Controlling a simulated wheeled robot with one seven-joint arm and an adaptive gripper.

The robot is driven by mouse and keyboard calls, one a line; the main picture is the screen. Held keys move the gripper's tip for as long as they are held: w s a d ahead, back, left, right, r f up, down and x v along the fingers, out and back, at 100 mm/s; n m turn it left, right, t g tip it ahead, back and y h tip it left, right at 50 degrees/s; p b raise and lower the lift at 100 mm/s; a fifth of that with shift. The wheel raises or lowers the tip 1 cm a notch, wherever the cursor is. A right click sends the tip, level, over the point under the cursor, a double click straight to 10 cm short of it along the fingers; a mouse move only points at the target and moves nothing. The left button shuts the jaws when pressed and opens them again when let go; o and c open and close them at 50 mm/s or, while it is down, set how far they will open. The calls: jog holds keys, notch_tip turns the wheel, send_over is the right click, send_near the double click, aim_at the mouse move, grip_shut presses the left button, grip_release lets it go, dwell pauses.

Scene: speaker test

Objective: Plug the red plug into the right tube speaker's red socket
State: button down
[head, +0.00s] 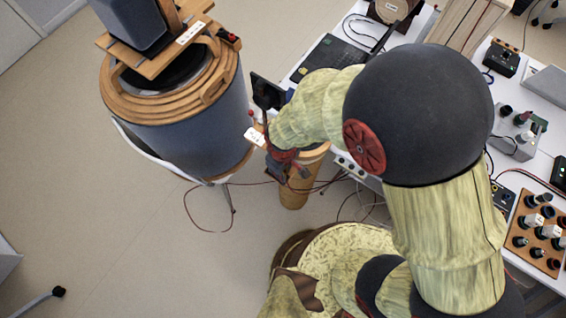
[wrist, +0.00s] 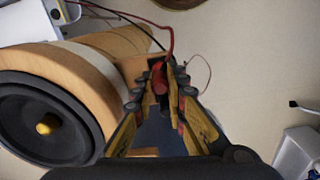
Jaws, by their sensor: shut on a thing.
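My gripper (wrist: 160,88) is shut on the red plug (wrist: 160,80), which sits between its fingertips in the wrist view with a red cable rising from it. In the head view my gripper (head: 284,166) hangs at the end of the bent arm, above a wooden tube (head: 296,190). In the wrist view a tube speaker with a black cone (wrist: 45,118) and yellow centre lies left of the gripper; its wooden body (wrist: 110,50) runs up behind the fingertips. I cannot make out the red socket, nor whether the plug touches anything.
A big blue-grey drum (head: 195,125) with a wooden ring top stands left of my gripper. A white bench (head: 330,85) with a laptop and several electronic boxes runs along the right. Thin red and black cables (head: 205,228) trail over the floor.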

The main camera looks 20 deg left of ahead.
jog(key=shift+f+b, duration=0.35)
jog(key=shift+f, duration=0.15)
jog(key=c, duration=1.8)
grip_release()
jog(key=shift+o, duration=0.4)
jog(key=shift+r, duration=0.1)
jog(key=shift+r+p, duration=2.85)
jog(key=shift+r, duration=0.85)
